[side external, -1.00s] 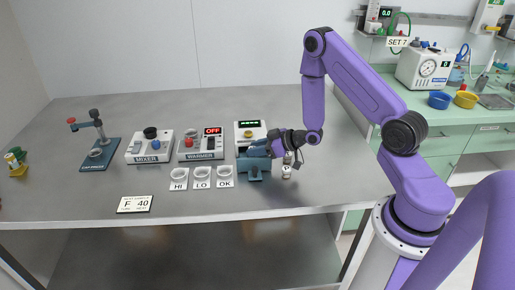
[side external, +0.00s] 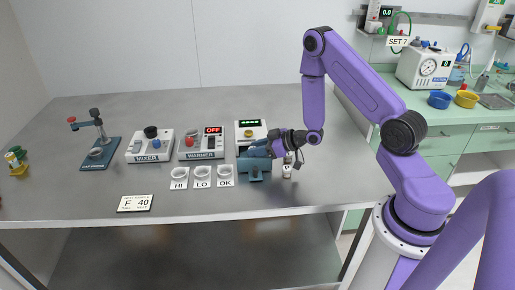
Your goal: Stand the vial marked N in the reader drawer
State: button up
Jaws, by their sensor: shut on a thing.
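The reader (side external: 251,131) is a white box with a lit green display and a yellow button, at the back middle of the bench. Its blue-teal drawer (side external: 254,175) stands out at the front. My gripper (side external: 266,150) reaches left over the drawer area, close to the reader's front. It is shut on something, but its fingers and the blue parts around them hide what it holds. A small white-capped vial (side external: 287,171) stands on the bench just right of the drawer, below my wrist. Its letter is too small to read, so I cannot tell which vial is N.
White dishes on cards marked HI (side external: 179,174), LO (side external: 202,174) and OK (side external: 225,173) stand left of the drawer. The warmer (side external: 201,146), mixer (side external: 150,147) and a blue stand (side external: 99,155) are farther left. A card (side external: 135,204) lies near the front edge. Bench front is mostly clear.

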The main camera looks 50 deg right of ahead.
jog(key=shift+s+f+g, duration=0.4)
jog(key=shift+s, duration=0.05)
jog(key=shift+d+r, duration=0.1)
jog(key=shift+r, duration=0.25)
jog(key=shift+r, duration=0.15)
jog(key=shift+w+r, duration=0.1)
jog(key=shift+w+r, duration=0.1)
jog(key=shift+w, duration=0.2)
dwell(0.6)
jog(key=shift+f, duration=0.55)
dwell(0.4)
jog(key=shift+s+a+f, duration=0.1)
jog(key=shift+a+f, duration=0.15)
jog(key=shift+f, duration=0.05)
jog(key=shift+r, duration=0.5)
jog(key=shift+d+r, duration=0.1)
jog(key=shift+r, duration=0.25)
